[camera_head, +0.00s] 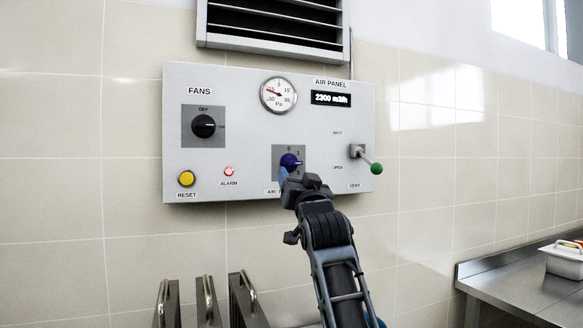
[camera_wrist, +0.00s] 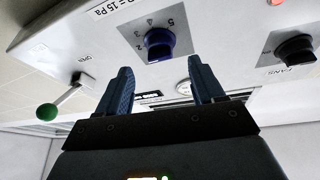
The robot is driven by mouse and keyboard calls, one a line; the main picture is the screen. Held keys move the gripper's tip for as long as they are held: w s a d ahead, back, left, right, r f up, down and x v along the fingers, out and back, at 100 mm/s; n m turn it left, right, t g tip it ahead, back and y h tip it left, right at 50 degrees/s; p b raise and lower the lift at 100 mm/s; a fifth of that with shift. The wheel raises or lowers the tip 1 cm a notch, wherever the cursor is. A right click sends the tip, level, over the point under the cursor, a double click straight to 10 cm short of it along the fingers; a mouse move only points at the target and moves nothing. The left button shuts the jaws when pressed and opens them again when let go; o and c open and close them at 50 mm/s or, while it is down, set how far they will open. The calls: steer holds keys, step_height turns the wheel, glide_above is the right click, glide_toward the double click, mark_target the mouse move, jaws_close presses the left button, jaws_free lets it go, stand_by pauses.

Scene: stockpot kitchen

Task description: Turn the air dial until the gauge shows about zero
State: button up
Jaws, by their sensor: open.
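The blue air dial (camera_head: 290,161) sits on a grey plate at the lower middle of the panel; in the head view its lower part and label are partly hidden by my gripper. In the wrist view the blue dial (camera_wrist: 160,43) shows with numbers 2 to 5 beside it. My gripper (camera_wrist: 162,80) is open and empty; its two blue fingers are on either side of the dial's line, apparently short of it. The round gauge (camera_head: 278,95) has a red needle pointing left and slightly up, near the left 15 mark, away from the 0 at the top.
The panel also bears a black fans knob (camera_head: 204,126), a yellow reset button (camera_head: 187,178), a lit red alarm lamp (camera_head: 229,171), a display (camera_head: 331,99) reading 2300 m3/h and a vent lever with a green ball (camera_head: 376,168). A steel counter (camera_head: 520,290) stands right.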

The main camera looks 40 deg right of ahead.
mark_target(291, 165)
steer(key=shift+p+x, duration=0.8)
steer(key=shift+x, duration=2.35)
steer(key=shift+c, duration=0.4)
steer(key=c, duration=0.9)
steer(key=shift+c, duration=0.2)
steer(key=shift+a+m+b, duration=0.1)
steer(key=shift+m+b, duration=0.2)
steer(key=shift+b, duration=0.1)
